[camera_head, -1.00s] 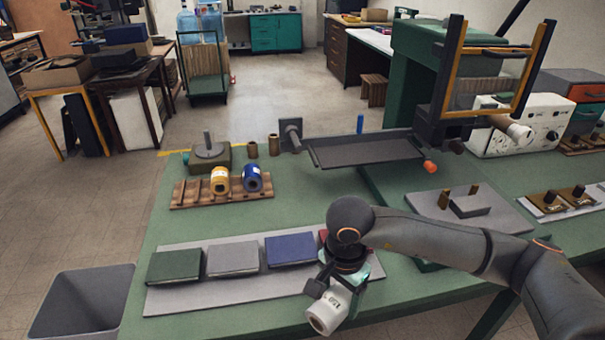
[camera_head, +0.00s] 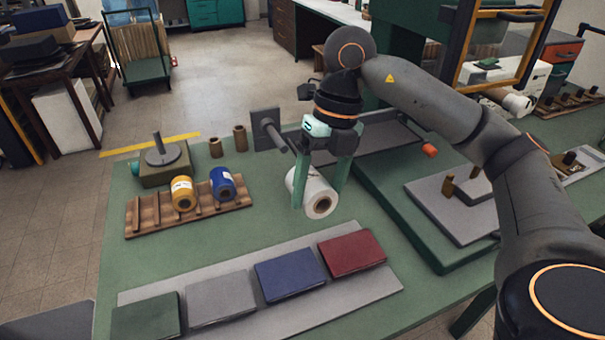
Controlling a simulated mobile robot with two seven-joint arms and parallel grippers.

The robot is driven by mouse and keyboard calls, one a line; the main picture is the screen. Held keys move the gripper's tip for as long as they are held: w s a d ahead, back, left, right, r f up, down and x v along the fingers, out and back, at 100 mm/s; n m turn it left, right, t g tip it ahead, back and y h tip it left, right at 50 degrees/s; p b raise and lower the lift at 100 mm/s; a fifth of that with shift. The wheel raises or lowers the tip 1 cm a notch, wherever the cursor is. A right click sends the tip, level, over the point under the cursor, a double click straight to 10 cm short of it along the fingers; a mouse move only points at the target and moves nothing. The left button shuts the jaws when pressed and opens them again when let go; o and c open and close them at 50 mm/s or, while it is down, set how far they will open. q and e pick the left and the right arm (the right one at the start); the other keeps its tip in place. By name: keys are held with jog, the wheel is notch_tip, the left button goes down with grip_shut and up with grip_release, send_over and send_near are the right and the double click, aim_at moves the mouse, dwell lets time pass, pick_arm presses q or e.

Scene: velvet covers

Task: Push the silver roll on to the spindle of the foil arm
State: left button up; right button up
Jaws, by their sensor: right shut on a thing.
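The silver roll (camera_head: 312,191) is a pale cylinder with a dark round bore facing me. My right gripper (camera_head: 318,190) is shut on it, one green finger on each side, and holds it above the green table. Behind and left of the roll, a dark grey square plate (camera_head: 265,124) carries a short rod (camera_head: 277,140), seemingly the spindle of the foil arm. The rod points towards the roll's far end. That end is hidden, so I cannot tell whether rod and roll touch. My left gripper is not in view.
A wooden rack (camera_head: 145,211) holds a gold roll (camera_head: 182,193) and a blue roll (camera_head: 222,184). A block (camera_head: 165,175) with an upright post stands behind it. Several covers, including a red one (camera_head: 351,252), lie on a grey board in front. Green table is clear between rack and board.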

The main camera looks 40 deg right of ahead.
aim_at(280, 138)
jog(key=shift+w+r+m, duration=0.2)
jog(key=shift+r+m, duration=0.05)
jog(key=shift+m, duration=0.05)
jog(key=shift+w+d, duration=0.2)
jog(key=shift+w, duration=0.3)
jog(key=w, duration=0.1)
jog(key=w+d, duration=0.1)
jog(key=w, duration=0.3)
jog(key=shift+w+d+f+p, duration=0.15)
jog(key=shift+w+f+p, duration=0.15)
jog(key=shift+p, duration=0.1)
jog(key=shift+s+p, duration=0.1)
jog(key=shift+p, duration=0.3)
dwell(0.3)
dwell(0.5)
jog(key=shift+w+d+f+p, duration=0.15)
jog(key=shift+w+d+p, duration=0.55)
jog(key=shift+w, duration=1.2)
jog(key=shift+w+d+f+p, duration=0.2)
jog(key=shift+w+p, duration=0.9)
jog(key=shift+w, duration=0.85)
jog(key=shift+w+d+f+p, duration=0.15)
jog(key=shift+w+d+p, duration=0.55)
jog(key=shift+w, duration=1.2)
jog(key=shift+a, duration=0.2)
